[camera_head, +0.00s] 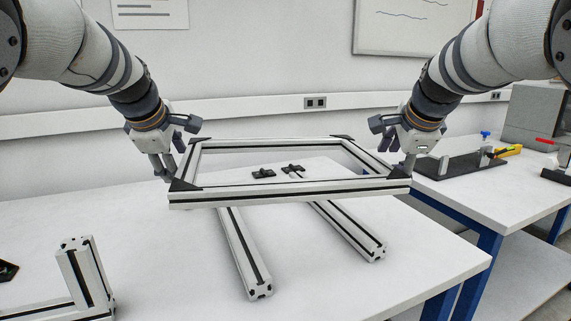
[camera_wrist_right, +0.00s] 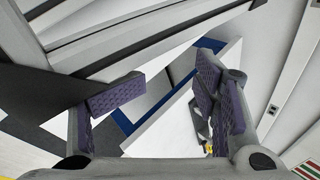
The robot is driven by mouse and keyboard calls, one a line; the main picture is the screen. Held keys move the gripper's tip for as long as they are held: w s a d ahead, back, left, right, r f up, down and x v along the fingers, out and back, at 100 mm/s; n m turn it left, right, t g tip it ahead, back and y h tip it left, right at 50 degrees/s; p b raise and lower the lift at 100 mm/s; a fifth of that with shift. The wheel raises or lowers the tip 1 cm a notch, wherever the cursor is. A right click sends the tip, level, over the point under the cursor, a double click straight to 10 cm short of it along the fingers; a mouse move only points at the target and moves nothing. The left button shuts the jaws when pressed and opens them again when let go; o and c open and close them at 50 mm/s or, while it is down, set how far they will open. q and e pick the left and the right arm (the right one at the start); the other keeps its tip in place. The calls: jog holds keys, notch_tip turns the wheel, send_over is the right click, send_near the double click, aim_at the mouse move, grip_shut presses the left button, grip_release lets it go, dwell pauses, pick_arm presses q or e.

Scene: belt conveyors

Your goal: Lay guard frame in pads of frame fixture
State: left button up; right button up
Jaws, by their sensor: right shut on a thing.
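The guard frame (camera_head: 290,191), a rectangle of pale profiles with black slots and dark corner plates, is held level above the table in the head view. My left gripper (camera_head: 166,168) is at its left side, its fingertips partly hidden by the frame. My right gripper (camera_head: 408,165) is shut on its right side. In the right wrist view, the jaws (camera_wrist_right: 160,105) show purple pads, with a slotted profile (camera_wrist_right: 130,38) at upper left. Two slotted beams (camera_head: 245,255) (camera_head: 350,230) run below the frame, and small black pieces (camera_head: 263,173) (camera_head: 293,169) show through its opening. I cannot tell which parts are the fixture's pads.
An upright profile post (camera_head: 85,273) on a lower beam stands at the front left, with a black part (camera_head: 7,270) beside it. A second table (camera_head: 480,190) at right carries a dark plate (camera_head: 455,165) and a yellow tool (camera_head: 508,151). The front right tabletop is clear.

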pick_arm(q)
jog(key=s+v, duration=0.1)
jog(key=v, duration=0.5)
jog(key=shift+s+d+f, duration=0.2)
jog(key=shift+d, duration=0.15)
pick_arm(e)
jog(key=s+v, duration=0.1)
jog(key=v, duration=0.5)
jog(key=shift+s+a, duration=0.15)
jog(key=shift+a, duration=0.15)
pick_arm(q)
jog(key=shift+f, duration=0.1)
pick_arm(e)
jog(key=shift+f, duration=0.2)
